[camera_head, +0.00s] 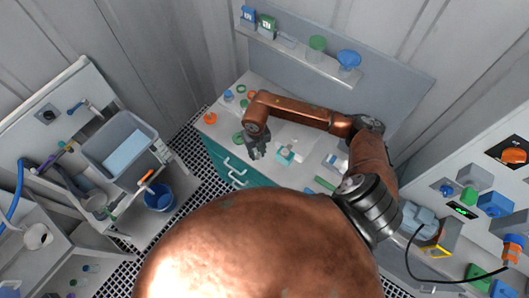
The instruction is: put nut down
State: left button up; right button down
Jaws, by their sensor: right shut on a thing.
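My right gripper (257,153) reaches in over the left part of the grey worktop (262,87), above the teal cabinet. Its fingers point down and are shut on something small. The fingers mostly hide it, so I cannot make out the nut's shape or colour, or whether it touches the worktop. A green ring (238,138) lies on the worktop just left of the fingers. My left gripper is not in view.
An orange piece (210,118) and a blue piece (228,96) lie at the worktop's left. A teal-topped block (285,156) stands right of the gripper. A shelf (290,46) with green and blue vessels hangs behind. A blue bucket (159,197) stands lower left.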

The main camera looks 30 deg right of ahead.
aim_at(263, 159)
jog(key=d+f, duration=0.1)
jog(key=f, duration=0.1)
jog(key=w+d+f, duration=0.1)
jog(key=f, duration=0.1)
jog(key=shift+d+p, duration=0.35)
jog(key=shift+d, duration=0.05)
jog(key=f, duration=0.1)
jog(key=f+p, duration=0.1)
jog(key=f, duration=0.1)
jog(key=shift+w+d+f+p, duration=0.1)
jog(key=shift+d+f+p, duration=0.2)
jog(key=shift+d, duration=0.05)
jog(key=shift+f, duration=0.2)
jog(key=shift+f, duration=0.2)
jog(key=c, duration=1.7)
grip_release()
jog(key=shift+r, duration=0.1)
jog(key=shift+r, duration=0.1)
